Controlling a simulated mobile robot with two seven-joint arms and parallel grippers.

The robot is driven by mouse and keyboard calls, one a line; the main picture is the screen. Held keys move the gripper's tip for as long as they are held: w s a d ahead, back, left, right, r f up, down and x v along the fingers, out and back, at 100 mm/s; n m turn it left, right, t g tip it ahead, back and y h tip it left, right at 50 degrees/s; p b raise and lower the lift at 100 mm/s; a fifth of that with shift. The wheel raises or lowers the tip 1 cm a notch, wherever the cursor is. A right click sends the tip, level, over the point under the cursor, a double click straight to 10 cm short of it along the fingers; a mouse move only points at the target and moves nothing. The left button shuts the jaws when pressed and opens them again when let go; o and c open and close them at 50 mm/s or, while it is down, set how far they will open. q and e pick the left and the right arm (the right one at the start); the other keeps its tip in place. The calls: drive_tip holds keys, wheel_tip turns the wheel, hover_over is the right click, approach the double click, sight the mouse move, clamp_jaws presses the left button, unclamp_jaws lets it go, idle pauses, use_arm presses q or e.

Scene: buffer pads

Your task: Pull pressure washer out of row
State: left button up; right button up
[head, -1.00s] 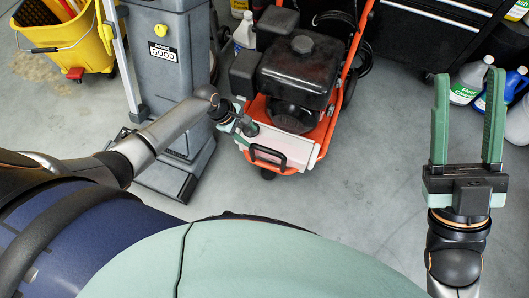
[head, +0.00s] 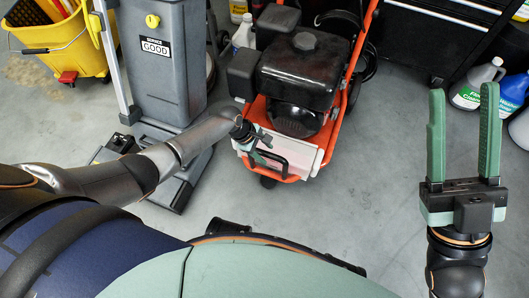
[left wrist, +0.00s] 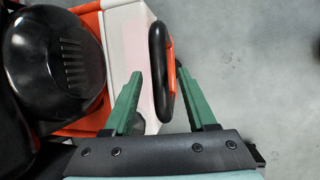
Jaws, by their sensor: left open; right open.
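The pressure washer (head: 296,75) has an orange frame, a black engine and a white front panel, and stands in the row at the top middle of the head view. Its black loop handle (head: 270,161) is at the front. My left gripper (head: 262,150) is at this handle. In the left wrist view, the open green fingers (left wrist: 162,95) lie on either side of the black handle (left wrist: 160,70), with visible gaps. My right gripper (head: 462,135) is open and empty over bare floor, at the right of the head view.
A grey floor machine (head: 165,75) labelled GOOD stands just left of the washer. A yellow mop bucket (head: 75,45) is at the far left. A black tool cabinet (head: 430,35) and cleaner jugs (head: 476,82) are at the right. The floor (head: 350,210) in front is clear.

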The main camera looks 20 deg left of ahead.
use_arm(q)
drive_tip(key=shift+c, duration=0.4)
clamp_jaws()
idle(1.0)
